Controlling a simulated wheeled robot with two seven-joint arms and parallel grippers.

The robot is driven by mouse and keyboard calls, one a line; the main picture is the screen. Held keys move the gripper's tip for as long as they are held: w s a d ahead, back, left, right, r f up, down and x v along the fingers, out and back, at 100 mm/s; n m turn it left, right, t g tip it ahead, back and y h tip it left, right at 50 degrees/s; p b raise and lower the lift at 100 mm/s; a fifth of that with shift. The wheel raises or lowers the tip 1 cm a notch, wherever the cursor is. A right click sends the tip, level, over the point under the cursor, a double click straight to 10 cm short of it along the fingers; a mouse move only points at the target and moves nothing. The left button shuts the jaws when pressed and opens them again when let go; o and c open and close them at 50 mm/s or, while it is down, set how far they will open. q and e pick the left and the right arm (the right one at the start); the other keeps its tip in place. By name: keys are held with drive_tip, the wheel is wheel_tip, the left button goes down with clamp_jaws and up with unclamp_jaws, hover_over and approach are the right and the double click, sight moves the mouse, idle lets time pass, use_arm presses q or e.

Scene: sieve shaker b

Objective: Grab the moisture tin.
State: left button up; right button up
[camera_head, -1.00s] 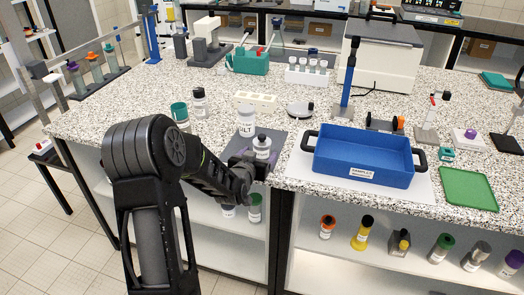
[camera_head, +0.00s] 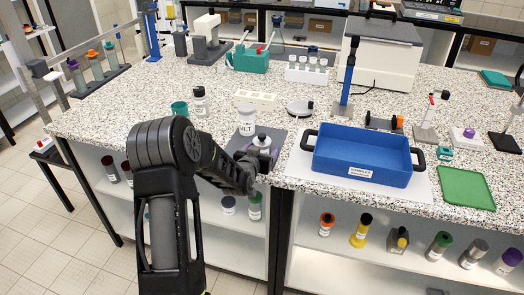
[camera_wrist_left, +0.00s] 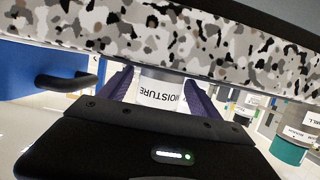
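My left gripper (camera_head: 264,158) is at the tin from the front. In the wrist view its two purple fingers (camera_wrist_left: 160,88) lie on either side of the tin, with a narrow gap showing on the left. They look open around it. The fingers hide part of the tin in the head view. My right gripper is not in view.
A blue tray (camera_head: 362,158) with dark handles is close to the right. A teal cup (camera_head: 179,108) and a dark-capped jar (camera_head: 200,101) stand to the left. The speckled counter edge runs just below the gripper.

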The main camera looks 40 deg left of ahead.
sight(262, 135)
use_arm(q)
drive_tip(key=c, duration=1.3)
drive_tip(key=shift+r, duration=0.1)
wheel_tip(262, 135, up, 10)
drive_tip(key=shift+f+b, duration=0.1)
drive_tip(key=shift+b, duration=0.85)
